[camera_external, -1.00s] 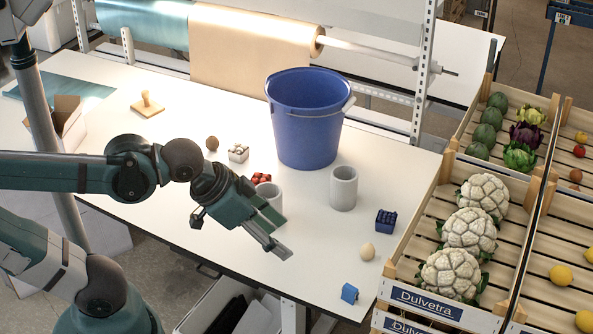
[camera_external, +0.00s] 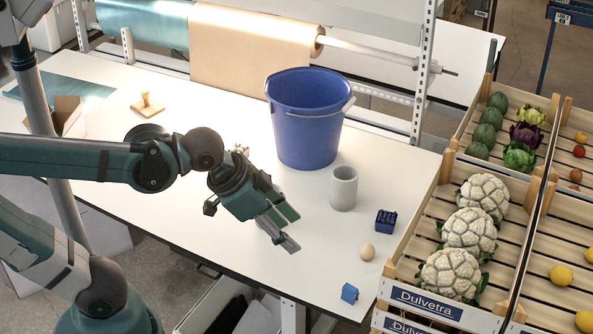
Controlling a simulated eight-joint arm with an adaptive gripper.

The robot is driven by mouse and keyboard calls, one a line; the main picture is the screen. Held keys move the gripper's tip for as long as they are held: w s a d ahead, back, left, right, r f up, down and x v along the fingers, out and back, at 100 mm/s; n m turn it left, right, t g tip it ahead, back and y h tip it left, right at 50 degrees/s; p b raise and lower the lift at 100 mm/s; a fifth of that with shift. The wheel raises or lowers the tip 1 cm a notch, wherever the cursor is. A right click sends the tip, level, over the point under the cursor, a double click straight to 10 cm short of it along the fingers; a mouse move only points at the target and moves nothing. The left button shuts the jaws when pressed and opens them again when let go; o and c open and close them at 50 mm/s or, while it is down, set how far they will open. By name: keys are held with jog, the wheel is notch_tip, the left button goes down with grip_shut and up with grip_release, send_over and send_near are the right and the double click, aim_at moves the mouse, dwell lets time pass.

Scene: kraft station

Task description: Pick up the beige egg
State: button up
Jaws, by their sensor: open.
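The beige egg (camera_external: 367,252) rests on the white table near its front right edge. It lies between a dark blue basket (camera_external: 386,220) and a small blue object (camera_external: 349,293). My gripper (camera_external: 291,229) is open and empty, to the left of the egg and apart from it. Its fingers point down and to the right, above the table.
A grey cup (camera_external: 343,188) stands behind the egg, and a large blue bucket (camera_external: 306,118) stands farther back. A wooden crate with cauliflowers (camera_external: 468,230) borders the table on the right. The table (camera_external: 215,245) is clear at the front left.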

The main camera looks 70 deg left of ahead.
jog(key=w+a+f+m+g, duration=0.2)
jog(key=w+a+m, duration=0.15)
jog(key=w, duration=0.55)
jog(key=m+g+b, duration=0.3)
jog(key=m+g, duration=0.1)
jog(key=m, duration=0.7)
send_over(368, 244)
jog(key=shift+n, duration=0.25)
notch_tip(368, 244, down, 18)
jog(key=shift+d+r, duration=0.15)
jog(key=shift+r, duration=0.1)
jog(key=shift+w+f, duration=0.1)
jog(key=shift+f, duration=0.15)
jog(key=shift+f, duration=0.15)
jog(key=shift+f, duration=1.15)
jog(key=shift+f, duration=0.1)
jog(key=shift+a+f, duration=0.2)
jog(key=shift+f, duration=2.3)
